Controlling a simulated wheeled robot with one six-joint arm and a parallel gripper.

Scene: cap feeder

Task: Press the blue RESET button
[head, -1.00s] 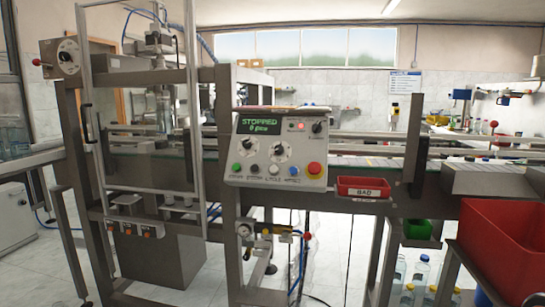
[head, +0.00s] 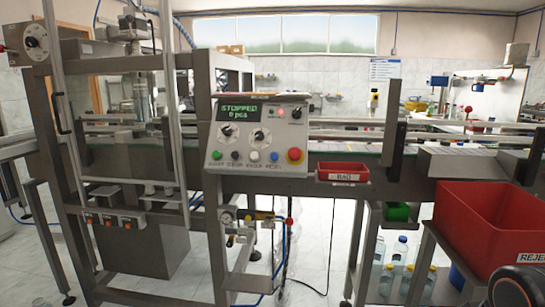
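The blue RESET button (head: 274,157) is a small round button in the bottom row of the control panel (head: 228,144). A white button (head: 254,156) is to its left and a red emergency-stop knob (head: 294,155) on a yellow base is to its right. The panel's green display (head: 241,108) reads STOPPED and 0 pcs. Two round dials sit between the display and the buttons. My gripper is not in view.
The panel is mounted on the front of a grey metal machine frame. A red BAD bin (head: 342,173) hangs right of the panel. A large red REJECT crate (head: 482,222) stands at the right foreground. Valves and hoses (head: 251,232) hang below the panel. Floor shows in front.

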